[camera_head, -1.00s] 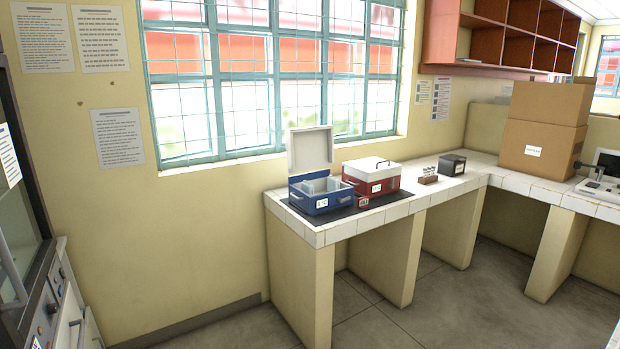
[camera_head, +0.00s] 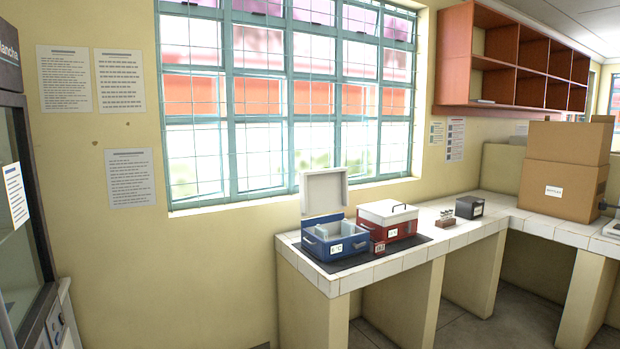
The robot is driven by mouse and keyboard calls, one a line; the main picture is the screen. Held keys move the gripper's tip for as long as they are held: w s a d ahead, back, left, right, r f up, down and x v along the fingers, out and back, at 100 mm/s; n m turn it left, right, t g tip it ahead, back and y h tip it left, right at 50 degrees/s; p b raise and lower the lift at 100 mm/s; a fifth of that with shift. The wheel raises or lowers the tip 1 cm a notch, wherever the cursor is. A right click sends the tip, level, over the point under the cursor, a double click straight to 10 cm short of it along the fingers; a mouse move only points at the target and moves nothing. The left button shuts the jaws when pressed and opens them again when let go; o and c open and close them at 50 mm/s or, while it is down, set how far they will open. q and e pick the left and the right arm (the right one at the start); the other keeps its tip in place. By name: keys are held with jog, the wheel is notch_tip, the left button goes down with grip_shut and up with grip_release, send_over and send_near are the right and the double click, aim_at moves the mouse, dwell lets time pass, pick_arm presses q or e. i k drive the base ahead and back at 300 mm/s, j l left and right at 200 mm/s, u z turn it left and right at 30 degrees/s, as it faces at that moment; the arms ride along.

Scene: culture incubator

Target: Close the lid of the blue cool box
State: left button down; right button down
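The blue cool box (camera_head: 337,248) stands on a dark mat near the left end of the white tiled counter. Its white lid (camera_head: 325,192) stands raised and open at the back of the box. Pale blue-white items (camera_head: 327,231) show inside. Neither of my grippers is in view.
A red cool box (camera_head: 392,226) with its white lid shut stands just right of the blue one on the dark mat (camera_head: 345,263). Further right are a small brown rack (camera_head: 445,222), a dark box (camera_head: 469,207) and large cardboard boxes (camera_head: 563,180). A window is behind; a cabinet stands at left.

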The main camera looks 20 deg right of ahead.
aim_at(327, 190)
jog(key=i+l, duration=0.15)
jog(key=i, duration=0.45)
jog(key=i+l, duration=0.2)
jog(key=i, duration=0.4)
jog(key=i+l, duration=0.15)
jog(key=i, duration=0.4)
jog(key=i+l, duration=0.2)
jog(key=i, duration=0.4)
jog(key=i+l+z, duration=0.1)
jog(key=i, duration=0.5)
